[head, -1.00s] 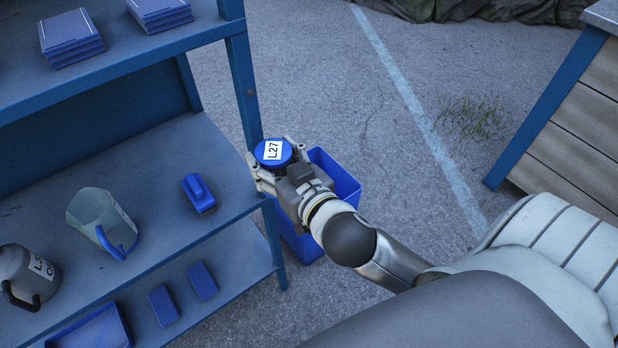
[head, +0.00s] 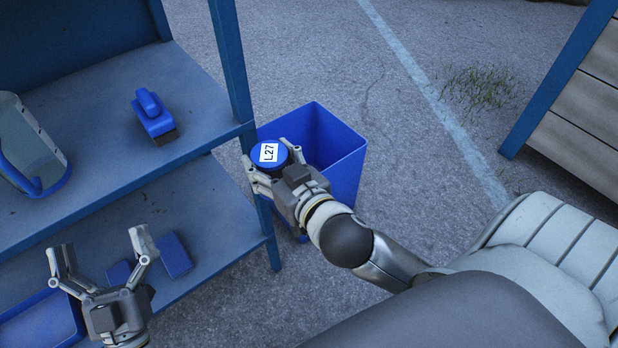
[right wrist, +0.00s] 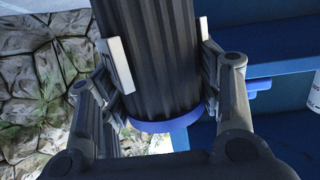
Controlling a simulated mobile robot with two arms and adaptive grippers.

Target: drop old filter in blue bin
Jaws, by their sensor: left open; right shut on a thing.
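The old filter is a cylinder with a blue top and a white label reading L27 (head: 269,153). My right gripper (head: 270,172) is shut on it. In the right wrist view the filter's dark ribbed body (right wrist: 150,55) sits between the two fingers. The blue bin (head: 340,160) stands on the ground beside the shelf unit, behind and to the right of the filter in the head view. The filter overlaps the bin's left edge in the picture; its height above the bin is hard to tell. My left gripper (head: 103,262) is open and empty, over the lower shelf.
The blue shelf unit's post (head: 230,60) rises close to the filter's left. A blue brush (head: 153,117) and a clear jug (head: 28,150) are on the upper shelf. Blue blocks (head: 174,255) and a blue tray (head: 40,322) are on the lower one. Open pavement lies right of the bin.

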